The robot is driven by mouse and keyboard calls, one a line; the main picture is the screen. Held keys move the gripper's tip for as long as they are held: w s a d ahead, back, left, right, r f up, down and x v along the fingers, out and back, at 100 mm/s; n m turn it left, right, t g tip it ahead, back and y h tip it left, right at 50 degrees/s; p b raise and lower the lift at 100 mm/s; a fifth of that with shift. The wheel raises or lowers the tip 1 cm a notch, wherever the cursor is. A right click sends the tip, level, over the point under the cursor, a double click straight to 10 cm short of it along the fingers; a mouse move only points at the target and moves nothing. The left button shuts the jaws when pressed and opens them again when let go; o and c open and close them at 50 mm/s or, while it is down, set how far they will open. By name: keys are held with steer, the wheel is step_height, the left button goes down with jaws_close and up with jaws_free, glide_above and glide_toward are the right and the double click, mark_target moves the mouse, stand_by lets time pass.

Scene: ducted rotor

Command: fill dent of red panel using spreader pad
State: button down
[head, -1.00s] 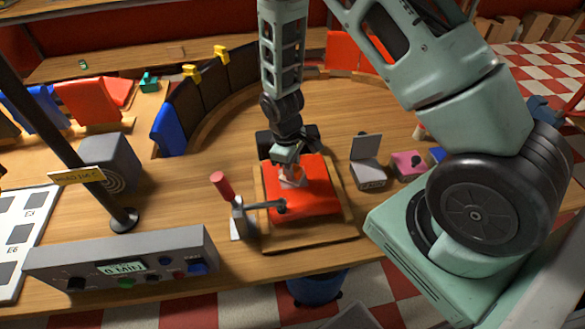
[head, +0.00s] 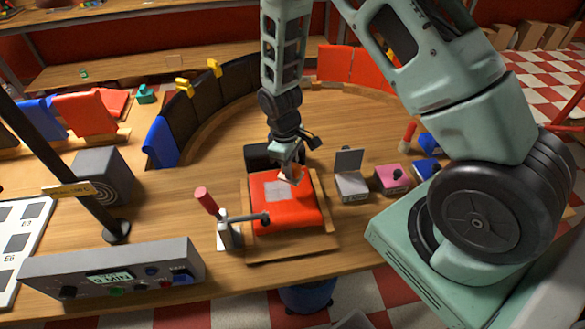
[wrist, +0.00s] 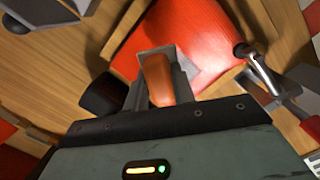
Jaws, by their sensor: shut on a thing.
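The red panel (head: 262,218) lies in a wooden cradle (head: 290,250) on the round bench. A pale grey patch (head: 276,190) of filler covers part of its top; whether the dent under it is level cannot be told. My gripper (head: 291,174) is shut on the orange spreader pad (wrist: 157,80), over the panel's far right part. The pad seems slightly above the surface and beside the patch, though the gap is hard to judge. The wrist view shows the red panel (wrist: 192,22) and the grey patch (wrist: 203,62) beyond the fingers.
A red-handled toggle clamp (head: 207,200) presses on the panel's left side. A grey open-lidded box (head: 351,186) and a pink block (head: 391,178) stand to the right. A dark block (head: 258,156) sits behind the panel. A grey control box (head: 110,272) stands front left.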

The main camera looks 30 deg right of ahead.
steer(key=shift+r+p, duration=0.65)
steer(key=shift+r, duration=0.65)
